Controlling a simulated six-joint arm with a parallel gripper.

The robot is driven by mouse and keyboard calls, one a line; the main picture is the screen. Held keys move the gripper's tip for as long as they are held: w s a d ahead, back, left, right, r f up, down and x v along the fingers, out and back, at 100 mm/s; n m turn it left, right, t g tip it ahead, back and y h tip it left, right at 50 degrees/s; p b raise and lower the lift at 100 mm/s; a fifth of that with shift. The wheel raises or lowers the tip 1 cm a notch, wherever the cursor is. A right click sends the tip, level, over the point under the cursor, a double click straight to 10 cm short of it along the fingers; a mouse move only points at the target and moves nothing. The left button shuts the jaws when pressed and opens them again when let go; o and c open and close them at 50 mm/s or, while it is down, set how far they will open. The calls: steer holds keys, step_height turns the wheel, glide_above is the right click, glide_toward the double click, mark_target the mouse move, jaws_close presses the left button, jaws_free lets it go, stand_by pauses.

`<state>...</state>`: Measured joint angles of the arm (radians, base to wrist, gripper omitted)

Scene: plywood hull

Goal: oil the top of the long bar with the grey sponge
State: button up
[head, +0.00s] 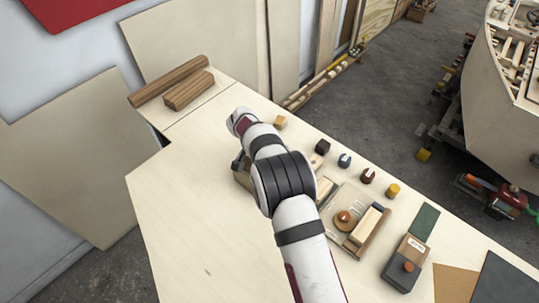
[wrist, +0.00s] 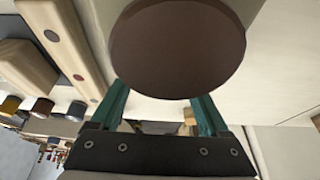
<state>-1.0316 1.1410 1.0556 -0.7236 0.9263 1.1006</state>
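The long bar (head: 170,80) is brown wood and lies at the far left end of the bench. A shorter, thicker brown bar (head: 188,90) lies beside it. I cannot surely pick out the grey sponge. A grey block with a round orange-brown knob (head: 403,276) lies at the right of the bench. My gripper shows in the wrist view (wrist: 160,108) with two teal fingers spread apart. A large brown disc with a pale body (wrist: 178,48) hides their tips, so I cannot tell whether they hold it. In the head view my arm mostly hides the gripper.
A row of small capped pieces, including a red-brown one (head: 368,176) and a yellow one (head: 392,190), lines the bench's far edge. A tray with a knobbed piece (head: 345,217) and a green pad (head: 424,222) lie at right. The front left of the bench (head: 185,225) is clear.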

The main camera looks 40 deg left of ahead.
jaws_close()
steer(key=shift+w, duration=1.55)
steer(key=shift+o, duration=0.6)
jaws_free()
steer(key=shift+r, duration=0.1)
steer(key=v, duration=1.5)
steer(key=shift+r, duration=0.3)
